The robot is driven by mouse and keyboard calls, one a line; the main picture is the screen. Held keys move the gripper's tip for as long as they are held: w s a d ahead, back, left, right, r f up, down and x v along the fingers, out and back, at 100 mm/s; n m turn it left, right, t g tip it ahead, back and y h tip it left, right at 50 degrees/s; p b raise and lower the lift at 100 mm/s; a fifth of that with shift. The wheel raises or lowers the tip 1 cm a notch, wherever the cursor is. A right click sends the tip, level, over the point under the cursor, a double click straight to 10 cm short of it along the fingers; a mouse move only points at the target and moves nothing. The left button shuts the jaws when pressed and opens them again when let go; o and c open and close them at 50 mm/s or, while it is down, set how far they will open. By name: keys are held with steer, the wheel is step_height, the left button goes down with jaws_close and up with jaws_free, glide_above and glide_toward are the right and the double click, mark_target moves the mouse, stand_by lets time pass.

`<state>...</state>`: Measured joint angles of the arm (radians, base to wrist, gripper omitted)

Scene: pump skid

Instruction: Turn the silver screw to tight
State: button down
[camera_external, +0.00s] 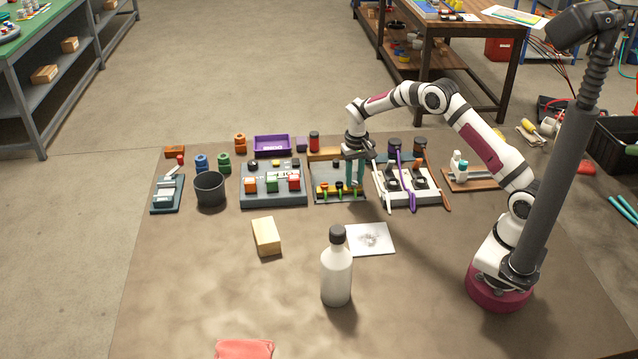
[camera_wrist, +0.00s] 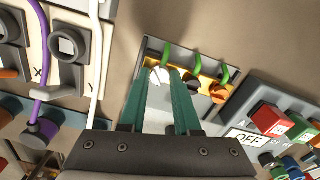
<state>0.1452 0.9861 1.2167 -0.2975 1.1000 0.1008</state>
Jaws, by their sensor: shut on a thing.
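The silver screw (camera_wrist: 158,75) is a pale round head at the left end of a row on a yellow strip in the wrist view. My gripper (camera_wrist: 168,76), with two teal fingers, is shut on it, and the fingers partly cover it. In the external view my gripper (camera_external: 355,183) points down at the right end of the small screw panel (camera_external: 326,198), where the fingers hide the silver screw. A black screw (camera_wrist: 192,87) and a copper-brown screw (camera_wrist: 218,94) sit beside it in the row. A green curved mark or pointer stands by each screw.
A board with purple and white cables (camera_external: 407,199) stands close to the right of the panel. A block with coloured switches (camera_external: 272,187) stands to its left.

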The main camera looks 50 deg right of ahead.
mark_target(354, 184)
steer(key=m, duration=0.4)
steer(key=shift+m, duration=1.8)
steer(key=c, duration=0.6)
jaws_free()
step_height(354, 184, up, 16)
steer(key=shift+f, duration=0.1)
